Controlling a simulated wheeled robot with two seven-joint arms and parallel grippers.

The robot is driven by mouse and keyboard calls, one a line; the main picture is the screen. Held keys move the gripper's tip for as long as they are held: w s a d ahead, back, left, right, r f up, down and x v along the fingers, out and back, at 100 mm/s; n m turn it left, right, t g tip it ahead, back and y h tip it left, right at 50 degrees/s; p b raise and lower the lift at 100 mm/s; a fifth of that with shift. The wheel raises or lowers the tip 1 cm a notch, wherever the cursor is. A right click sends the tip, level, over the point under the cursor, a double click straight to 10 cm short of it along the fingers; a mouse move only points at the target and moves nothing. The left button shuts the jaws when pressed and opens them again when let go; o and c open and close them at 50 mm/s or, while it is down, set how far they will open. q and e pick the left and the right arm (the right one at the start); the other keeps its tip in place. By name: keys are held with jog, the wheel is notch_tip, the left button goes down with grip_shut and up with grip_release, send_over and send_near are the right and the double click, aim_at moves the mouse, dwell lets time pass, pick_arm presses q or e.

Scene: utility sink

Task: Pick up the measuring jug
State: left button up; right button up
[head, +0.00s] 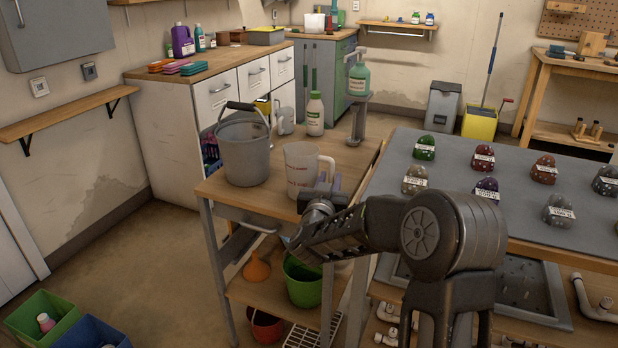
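The measuring jug (301,166) is a translucent, whitish jug with red markings. It stands upright on the wooden top of the cart, near its front edge, with its handle on the right side. My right gripper (328,184) is at the lower right of the jug, right by the lower end of the handle. The fingers are small and overlap the handle in the picture, so I cannot tell whether they are open or shut on it. My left gripper is out of view.
A grey bucket (243,150) stands just left of the jug. A white bottle (315,115) and another pale jug (286,120) are behind it. A soap dispenser (359,78) rises at the back right. A grey-topped table (450,205) with several labelled stones is at right.

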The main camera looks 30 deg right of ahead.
jog(key=x, duration=0.4)
jog(key=shift+w+d, duration=0.15)
jog(key=shift+d, duration=0.1)
jog(key=shift+c, duration=0.5)
grip_shut()
jog(key=shift+r, duration=0.1)
dwell(0.9)
